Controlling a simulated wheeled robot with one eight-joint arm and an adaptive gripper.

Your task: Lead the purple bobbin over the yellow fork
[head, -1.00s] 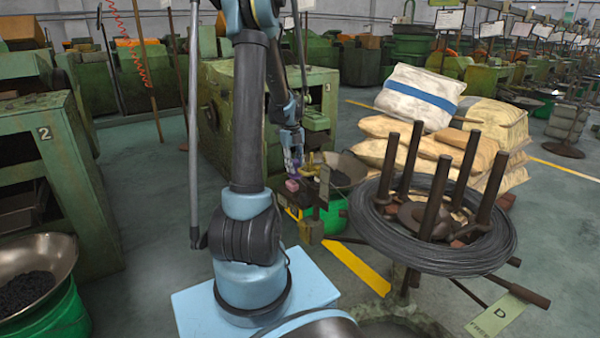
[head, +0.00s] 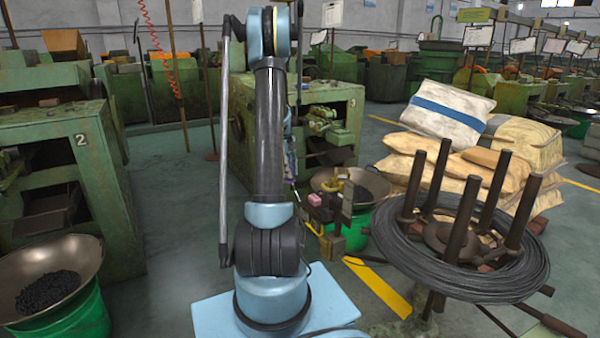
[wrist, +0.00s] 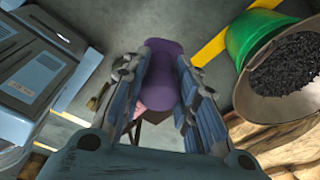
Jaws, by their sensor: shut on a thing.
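The purple bobbin (wrist: 164,75) is between the two fingers of my gripper (wrist: 162,85) in the wrist view, and the fingers are shut on it. It is held above the floor. In the head view the gripper is mostly hidden behind my arm, and I cannot make out the bobbin there. A small yellow part (head: 345,187) stands by the metal pan in the head view, right of my arm. It may be the yellow fork, but it is too small to be sure. I cannot make out the fork in the wrist view.
A pink block (head: 315,199) sits near the yellow part. A green tub (wrist: 246,40) with a pan of dark pieces (wrist: 288,72) is close on the right in the wrist view. A wire coil on a post stand (head: 460,283) is at right. Grey floor lies left of my arm.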

